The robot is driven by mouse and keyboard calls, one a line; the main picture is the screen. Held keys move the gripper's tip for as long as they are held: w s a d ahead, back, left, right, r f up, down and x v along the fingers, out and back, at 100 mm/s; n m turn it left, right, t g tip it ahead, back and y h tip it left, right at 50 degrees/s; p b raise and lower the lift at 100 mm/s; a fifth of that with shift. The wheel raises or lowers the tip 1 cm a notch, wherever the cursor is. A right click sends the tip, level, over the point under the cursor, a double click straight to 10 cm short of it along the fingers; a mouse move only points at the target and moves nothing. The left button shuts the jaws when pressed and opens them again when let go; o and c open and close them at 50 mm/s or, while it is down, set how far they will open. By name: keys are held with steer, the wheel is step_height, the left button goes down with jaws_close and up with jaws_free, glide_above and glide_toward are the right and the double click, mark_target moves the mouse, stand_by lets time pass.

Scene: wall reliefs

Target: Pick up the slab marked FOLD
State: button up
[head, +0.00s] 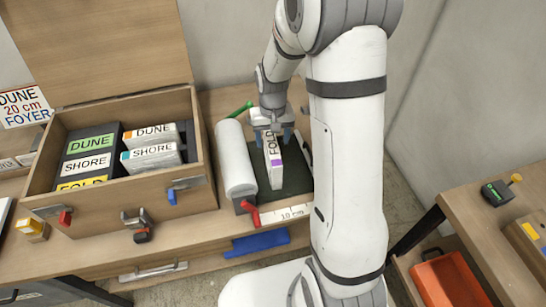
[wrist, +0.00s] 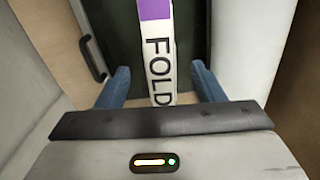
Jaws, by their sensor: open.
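The slab marked FOLD (head: 274,162) is white with a purple patch and black letters. It stands on edge on a dark green mat (head: 296,182) on the table, just right of a white roll. My gripper (head: 270,130) is above the slab's far end, pointing down. In the wrist view the slab (wrist: 158,60) lies between the two blue fingertips (wrist: 159,85), with a gap on each side. The jaws are open. My arm hides part of the mat's right side.
A white roll (head: 236,160) lies close left of the slab. An open wooden box (head: 190,200) holds slabs marked DUNE and SHORE (head: 152,157). A side table (head: 480,225) stands at right.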

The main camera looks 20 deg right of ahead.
step_height(320, 180, down, 2)
jaws_close()
stand_by(0.8)
